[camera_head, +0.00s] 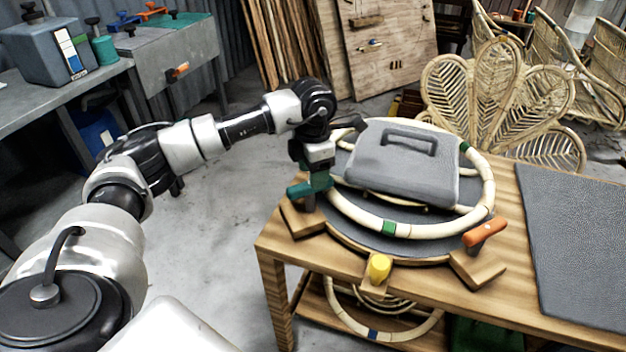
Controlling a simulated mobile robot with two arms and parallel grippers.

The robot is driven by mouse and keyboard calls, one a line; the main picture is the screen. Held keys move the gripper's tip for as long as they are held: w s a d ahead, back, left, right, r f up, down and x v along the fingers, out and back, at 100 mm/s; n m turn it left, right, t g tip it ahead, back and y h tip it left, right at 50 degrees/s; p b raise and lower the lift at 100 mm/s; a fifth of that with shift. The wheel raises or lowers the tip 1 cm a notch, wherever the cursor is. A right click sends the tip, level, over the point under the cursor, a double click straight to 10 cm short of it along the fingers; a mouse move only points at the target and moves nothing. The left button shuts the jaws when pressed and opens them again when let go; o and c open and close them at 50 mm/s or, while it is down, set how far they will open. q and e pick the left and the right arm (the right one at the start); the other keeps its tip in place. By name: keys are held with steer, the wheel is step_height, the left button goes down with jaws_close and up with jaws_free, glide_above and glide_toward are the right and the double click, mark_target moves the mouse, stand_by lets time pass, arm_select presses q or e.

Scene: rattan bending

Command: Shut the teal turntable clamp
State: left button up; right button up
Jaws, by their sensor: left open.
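The teal clamp (298,191) sits on a wooden block at the left edge of the round turntable (392,242) on the wooden table. My left gripper (316,178) points down right at the clamp, with its fingers open. The fingers overlap the teal part in the picture, and I cannot tell whether they touch it. How far the clamp's handle is turned is partly hidden by the gripper. My right gripper is not in view.
A rattan ring (350,217) and a grey case with a handle (400,165) lie on the turntable. An orange-handled clamp (485,232) and a yellow knob (379,267) are at its front edge. A dark mat (575,245) covers the table's right side.

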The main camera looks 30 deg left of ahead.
arm_select(q)
step_height(320, 180, up, 8)
steer(key=shift+f, duration=0.2)
stand_by(0.4)
